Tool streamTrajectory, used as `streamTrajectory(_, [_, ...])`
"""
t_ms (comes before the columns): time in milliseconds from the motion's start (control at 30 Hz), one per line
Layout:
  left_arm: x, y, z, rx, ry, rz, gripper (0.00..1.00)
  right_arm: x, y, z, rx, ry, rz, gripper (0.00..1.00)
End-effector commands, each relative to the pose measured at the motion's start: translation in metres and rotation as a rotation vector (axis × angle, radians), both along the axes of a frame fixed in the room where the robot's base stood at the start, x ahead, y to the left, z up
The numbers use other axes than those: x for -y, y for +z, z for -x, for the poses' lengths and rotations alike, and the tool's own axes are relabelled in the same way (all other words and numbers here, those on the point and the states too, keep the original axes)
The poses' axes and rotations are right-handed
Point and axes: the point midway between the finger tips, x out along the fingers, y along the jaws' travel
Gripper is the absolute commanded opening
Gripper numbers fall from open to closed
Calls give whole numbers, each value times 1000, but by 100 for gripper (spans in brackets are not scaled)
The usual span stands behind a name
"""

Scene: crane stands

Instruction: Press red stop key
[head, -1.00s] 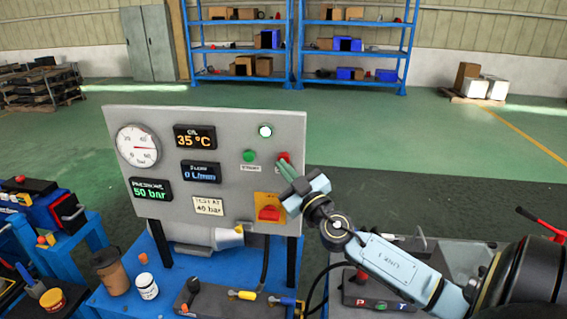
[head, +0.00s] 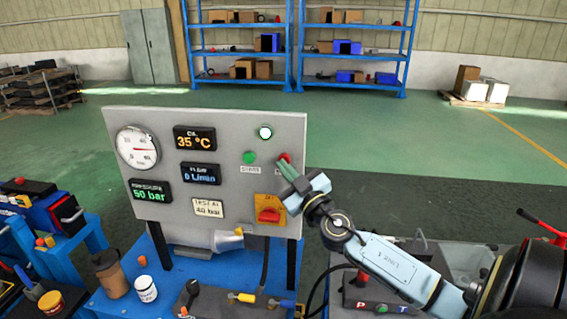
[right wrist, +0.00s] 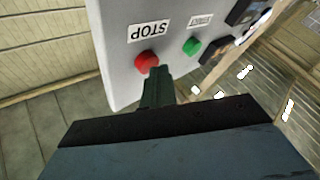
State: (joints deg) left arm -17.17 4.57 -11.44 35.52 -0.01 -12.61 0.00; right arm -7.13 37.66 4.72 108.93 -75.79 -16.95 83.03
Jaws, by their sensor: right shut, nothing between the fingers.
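The red stop key (head: 285,157) is on the right side of the grey panel (head: 226,125). It also shows in the right wrist view (right wrist: 146,61) below its STOP label. My right gripper (head: 283,164) is shut and empty, its green fingertips right at the key in the head view. In the right wrist view the fingertips (right wrist: 158,72) overlap the key's lower right edge; I cannot tell whether they touch it. The green start key (head: 249,157) is to the left of the stop key. My left gripper is not in view.
A brown cup (head: 111,273) and a white jar (head: 146,289) stand on the blue bench. A dial gauge (head: 138,147) and lit displays fill the panel's left.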

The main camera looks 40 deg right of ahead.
Motion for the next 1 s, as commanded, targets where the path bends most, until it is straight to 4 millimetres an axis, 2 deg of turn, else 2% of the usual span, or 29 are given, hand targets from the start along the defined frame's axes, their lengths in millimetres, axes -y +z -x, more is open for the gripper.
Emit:
streamTrajectory(567, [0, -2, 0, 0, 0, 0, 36, 3, 0, -2, 0, -2, 0, 0])
streamTrajectory(1000, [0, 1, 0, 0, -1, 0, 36, -12, 0, 10, 0, -1, 0, 0])
